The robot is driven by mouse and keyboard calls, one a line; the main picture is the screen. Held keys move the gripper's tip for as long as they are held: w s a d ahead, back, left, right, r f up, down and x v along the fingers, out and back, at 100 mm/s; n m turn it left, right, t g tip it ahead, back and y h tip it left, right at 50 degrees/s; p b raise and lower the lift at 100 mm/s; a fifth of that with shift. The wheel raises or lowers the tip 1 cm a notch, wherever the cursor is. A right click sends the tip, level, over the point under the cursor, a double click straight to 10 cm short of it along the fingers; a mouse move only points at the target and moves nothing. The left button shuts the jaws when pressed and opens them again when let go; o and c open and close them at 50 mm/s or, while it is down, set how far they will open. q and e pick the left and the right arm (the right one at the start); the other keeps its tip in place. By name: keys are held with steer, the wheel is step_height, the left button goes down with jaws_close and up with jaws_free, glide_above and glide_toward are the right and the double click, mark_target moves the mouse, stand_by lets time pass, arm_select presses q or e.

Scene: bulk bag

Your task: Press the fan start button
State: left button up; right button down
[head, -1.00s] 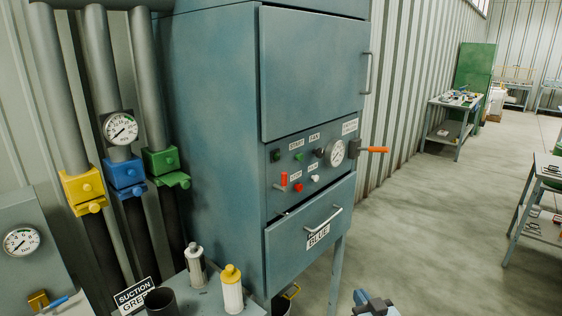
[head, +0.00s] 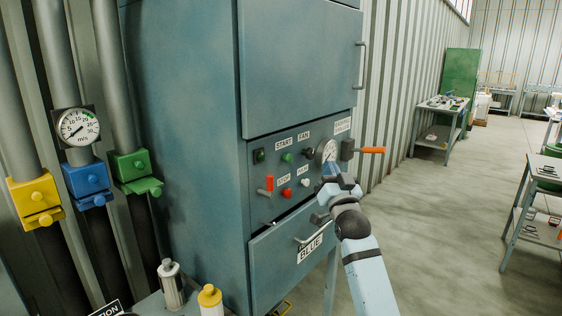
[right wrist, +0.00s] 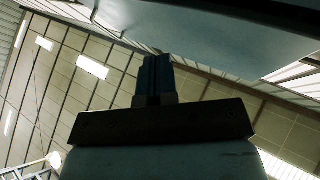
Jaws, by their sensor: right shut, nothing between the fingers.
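The blue-grey cabinet's control panel (head: 262,207) faces right in the head view. A green button (head: 287,157) sits under the START label (head: 283,144). The FAN label (head: 303,135) is beside it, above a dark knob (head: 308,153). A red button (head: 287,192) is below, near the STOP label. My right gripper (head: 329,167) is shut and empty, in front of the panel's right part. It is right of the green button and overlaps the lower edge of the gauge (head: 326,149). The right wrist view shows its closed fingers (right wrist: 157,75) against the ceiling. My left gripper is out of view.
A red lever (head: 267,186) and a white button (head: 304,182) are on the panel. An orange handle (head: 371,150) sticks out at right. Bottles (head: 171,284) stand at lower left.

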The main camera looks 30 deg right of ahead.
mark_target(289, 158)
steer(key=shift+s, duration=0.1)
steer(key=w+a+b, duration=0.2)
steer(key=w+a, duration=0.1)
steer(key=w, duration=0.5)
steer(key=shift+a, duration=0.2)
steer(key=shift+w, duration=0.2)
stand_by(1.9)
steer(key=shift+w+a, duration=0.15)
steer(key=shift+w, duration=0.15)
steer(key=shift+w+a, duration=0.25)
steer(key=shift+w, duration=0.25)
stand_by(0.9)
steer(key=shift+s+d, duration=0.1)
steer(key=shift+s+d+p, duration=0.3)
steer(key=shift+s+p, duration=0.2)
steer(key=shift+s, duration=0.25)
